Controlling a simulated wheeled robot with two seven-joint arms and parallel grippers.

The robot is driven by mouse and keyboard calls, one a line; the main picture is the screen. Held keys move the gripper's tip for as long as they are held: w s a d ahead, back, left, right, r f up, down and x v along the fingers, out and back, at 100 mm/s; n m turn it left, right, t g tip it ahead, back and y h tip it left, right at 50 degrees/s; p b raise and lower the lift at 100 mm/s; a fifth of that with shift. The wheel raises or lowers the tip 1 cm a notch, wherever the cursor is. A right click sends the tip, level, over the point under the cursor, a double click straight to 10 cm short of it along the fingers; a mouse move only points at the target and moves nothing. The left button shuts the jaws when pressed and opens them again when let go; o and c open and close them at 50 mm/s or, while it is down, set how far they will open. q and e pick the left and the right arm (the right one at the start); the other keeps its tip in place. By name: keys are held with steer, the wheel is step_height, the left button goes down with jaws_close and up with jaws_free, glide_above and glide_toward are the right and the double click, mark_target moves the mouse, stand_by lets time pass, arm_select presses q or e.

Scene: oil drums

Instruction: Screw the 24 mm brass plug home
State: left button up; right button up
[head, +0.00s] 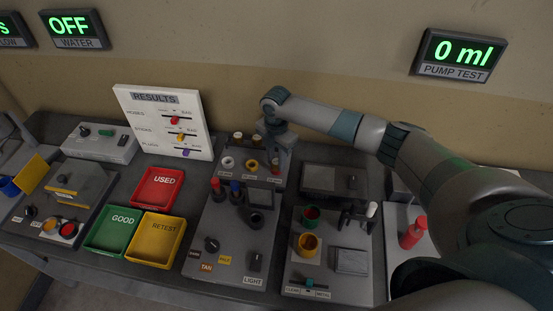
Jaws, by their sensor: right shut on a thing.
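My right gripper (277,158) reaches in from the right and points down at the right end of a small grey fixture (250,179) at the back of the bench. It is shut on a small brass-coloured piece (275,164), apparently the brass plug, mostly hidden by the gripper. I cannot tell its size or how deep it sits. The fixture's top also has a white ring (228,162) and a yellow ring (252,165). Two small capped plugs, one (238,136) and another (257,140), stand behind them. My left gripper is not in view.
Red USED (137,190), green GOOD (94,240) and yellow RETEST (138,250) trays are at the left. A RESULTS board (139,121) stands behind. A grey panel (221,271) is in front of the fixture. A red bottle (413,234) stands at the right, near my arm.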

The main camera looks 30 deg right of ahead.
steer(key=m+p, duration=0.3)
steer(key=shift+r, duration=0.35)
steer(key=shift+f+m, duration=0.25)
steer(key=shift+m, duration=0.25)
steer(key=shift+f+m, duration=0.15)
steer(key=shift+m, duration=0.95)
steer(key=m, duration=0.4)
steer(key=shift+m, duration=1.2)
